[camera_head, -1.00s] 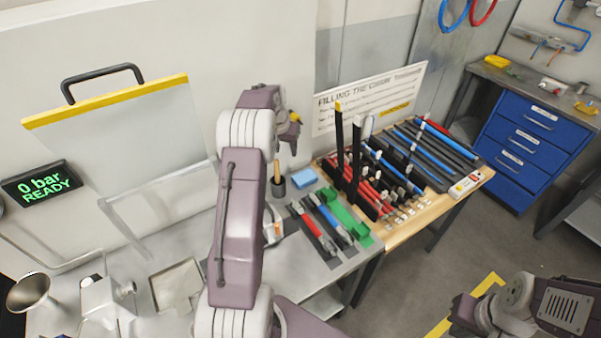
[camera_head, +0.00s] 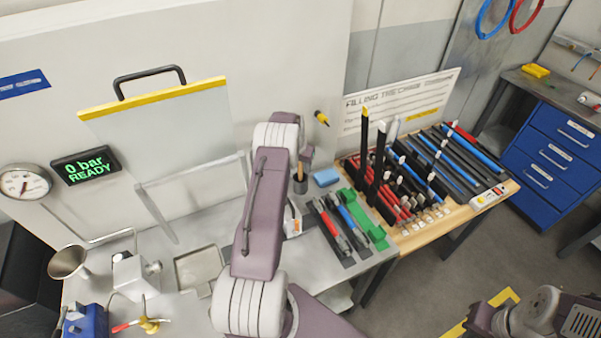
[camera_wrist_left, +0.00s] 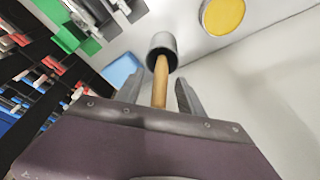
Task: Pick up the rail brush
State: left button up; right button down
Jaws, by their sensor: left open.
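The rail brush appears to be the piece with the slim wooden handle (camera_head: 298,171) standing in a dark cup (camera_head: 300,187) on the metal bench. In the left wrist view the handle (camera_wrist_left: 160,88) points toward the camera out of the grey cup (camera_wrist_left: 161,44). The brush's other end is hidden in the cup. My left gripper (camera_head: 305,156) is at the handle in the head view, partly hidden by my arm. In the left wrist view its open fingers (camera_wrist_left: 159,82) stand either side of the handle, with a gap on both sides. My right gripper does not show.
A blue block (camera_head: 326,177) lies right of the cup. Red and blue tools lie in front, beside a green holder (camera_head: 368,222). A wooden table (camera_head: 410,238) with several coloured bars stands right.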

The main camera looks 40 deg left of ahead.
pick_arm(q)
jog(key=shift+w+a+f, duration=0.1)
jog(key=shift+w+f, duration=0.05)
jog(key=shift+f, duration=0.2)
jog(key=shift+r, duration=0.1)
grip_shut()
